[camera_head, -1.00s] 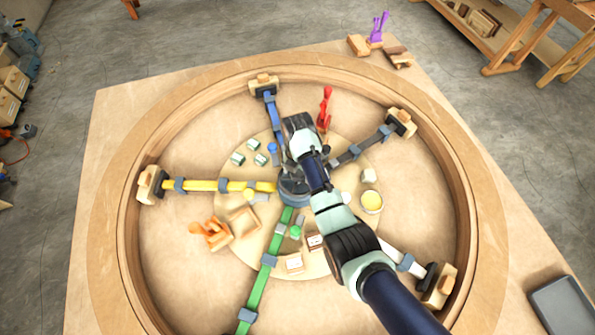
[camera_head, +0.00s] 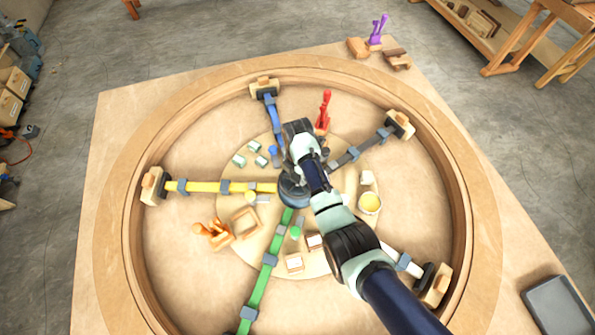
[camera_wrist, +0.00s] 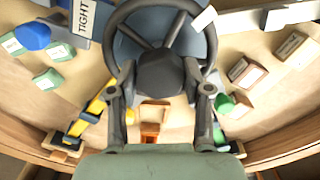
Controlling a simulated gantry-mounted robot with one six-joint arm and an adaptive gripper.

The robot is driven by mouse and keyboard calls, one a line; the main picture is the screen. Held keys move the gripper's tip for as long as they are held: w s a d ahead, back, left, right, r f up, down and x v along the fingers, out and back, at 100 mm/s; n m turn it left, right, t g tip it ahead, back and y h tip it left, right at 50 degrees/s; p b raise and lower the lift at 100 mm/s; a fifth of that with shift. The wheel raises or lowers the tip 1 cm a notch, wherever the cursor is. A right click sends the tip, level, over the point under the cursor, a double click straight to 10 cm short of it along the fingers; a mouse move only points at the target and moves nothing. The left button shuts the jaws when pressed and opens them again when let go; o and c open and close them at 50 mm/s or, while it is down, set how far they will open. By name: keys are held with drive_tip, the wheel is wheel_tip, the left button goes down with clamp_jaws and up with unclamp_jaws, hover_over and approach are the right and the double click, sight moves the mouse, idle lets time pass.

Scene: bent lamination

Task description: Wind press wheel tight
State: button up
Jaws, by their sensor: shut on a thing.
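The press wheel is a dark spoked handwheel (camera_wrist: 124,18) with a dark rounded hub (camera_wrist: 165,75) in the wrist view. In the head view its dark, round body (camera_head: 295,192) stands at the middle of the round board, partly hidden by my arm. My gripper (camera_wrist: 162,74) is over the wheel, one finger on each side of the hub, and is shut on it. A white label reading "TIGHT" (camera_wrist: 84,17) stands at the upper left of the wheel in the wrist view. The contact at the fingertips is partly hidden.
Coloured arms, including yellow (camera_head: 205,187), green (camera_head: 257,290) and blue (camera_head: 272,115), spread from the centre to a curved wooden ring (camera_head: 108,200).

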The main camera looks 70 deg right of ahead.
drive_tip(key=m+p, duration=0.2)
drive_tip(key=m, duration=0.4)
drive_tip(key=shift+r, duration=0.15)
drive_tip(key=m+p, duration=0.2)
drive_tip(key=m, duration=0.4)
drive_tip(key=shift+m, duration=0.4)
drive_tip(key=m, duration=0.6)
drive_tip(key=shift+p, duration=0.35)
drive_tip(key=m, duration=0.6)
drive_tip(key=shift+m, duration=0.4)
drive_tip(key=m, duration=0.6)
drive_tip(key=shift+p, duration=0.4)
drive_tip(key=m, duration=0.6)
drive_tip(key=shift+m, duration=0.3)
drive_tip(key=m, duration=1.1)
drive_tip(key=shift+m, duration=0.4)
